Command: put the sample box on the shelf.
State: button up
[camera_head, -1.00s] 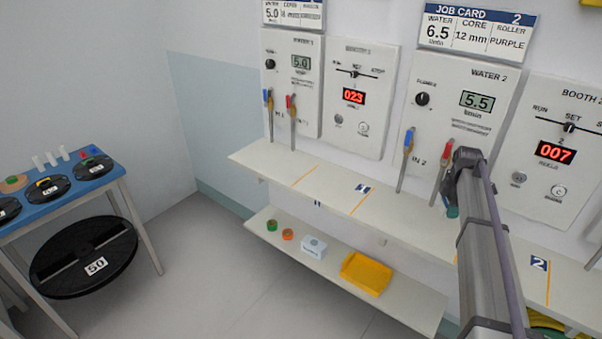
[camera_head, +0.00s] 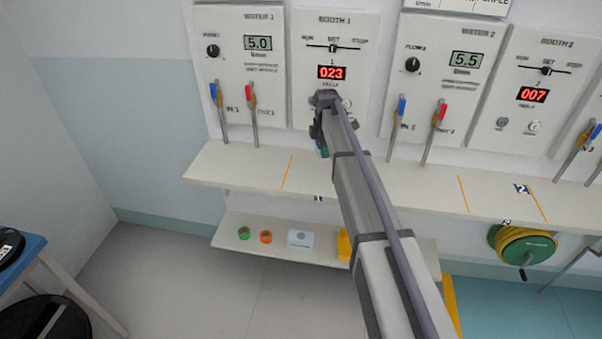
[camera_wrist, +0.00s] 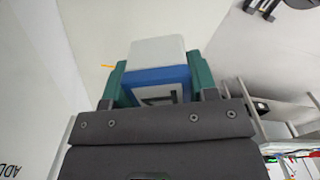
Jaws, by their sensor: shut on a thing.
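My gripper (camera_wrist: 158,88) is shut on a blue-and-white box (camera_wrist: 157,52), with a teal fingertip on each side of it. The box has a light top, a blue face and a white label with a dark mark, partly hidden by the gripper body. In the head view my gripper (camera_head: 322,146) is in front of the Booth 1 panel, above the long upper shelf (camera_head: 240,169); the held box is hidden there. A lower shelf (camera_head: 272,253) runs beneath. A small white box (camera_head: 300,240) with a blue label sits on it.
Green (camera_head: 244,232) and orange (camera_head: 266,237) rings lie left of the white box. A yellow tray (camera_head: 344,243) is partly behind my arm. A green reel (camera_head: 523,246) is at right. The upper shelf's left part looks clear.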

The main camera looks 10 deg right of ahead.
aim_at(322, 175)
jog(key=shift+w+a+m, duration=0.25)
jog(key=shift+a+m, duration=0.05)
jog(key=shift+m, duration=0.5)
jog(key=shift+d+r+m, duration=0.15)
jog(key=shift+d+m, duration=0.5)
jog(key=shift+m, duration=0.45)
jog(key=shift+a+m, duration=0.2)
jog(key=shift+m, duration=0.4)
notch_tip(322, 175, down, 11)
jog(key=b, duration=1)
jog(key=shift+r, duration=0.45)
jog(key=shift+f, duration=0.2)
jog(key=o, duration=0.9)
jog(key=shift+o, duration=0.2)
jog(key=shift+r, duration=0.1)
